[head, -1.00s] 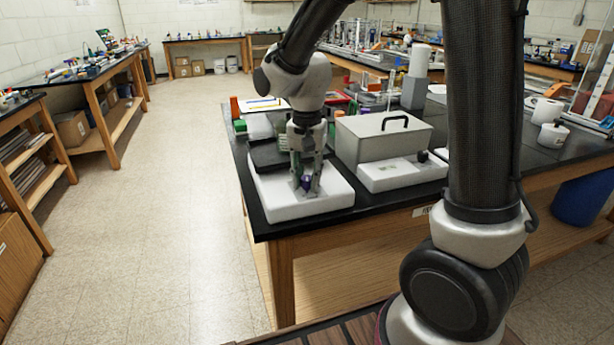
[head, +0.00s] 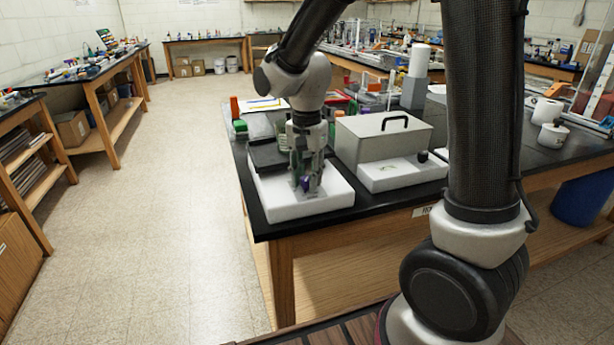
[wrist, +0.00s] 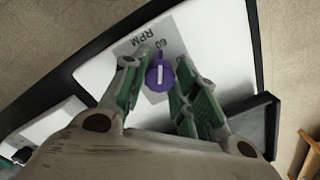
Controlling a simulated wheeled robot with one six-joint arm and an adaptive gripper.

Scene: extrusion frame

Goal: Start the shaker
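The shaker is a white box (head: 335,203) with a black platform (head: 268,157), at the near left corner of the black-topped bench. In the wrist view, its white top (wrist: 205,40) carries a grey label (wrist: 142,45) reading "60 RPM". A purple knob (wrist: 160,75) with a white line sits on the label; it also shows in the head view (head: 306,185). My gripper (head: 307,186) points down at the knob. The exact contact is hard to see.
A grey lidded box (head: 375,142) with a black handle and a white front part stands just right of the shaker. Bottles and racks crowd the bench behind. The floor (head: 170,230) to the left is clear.

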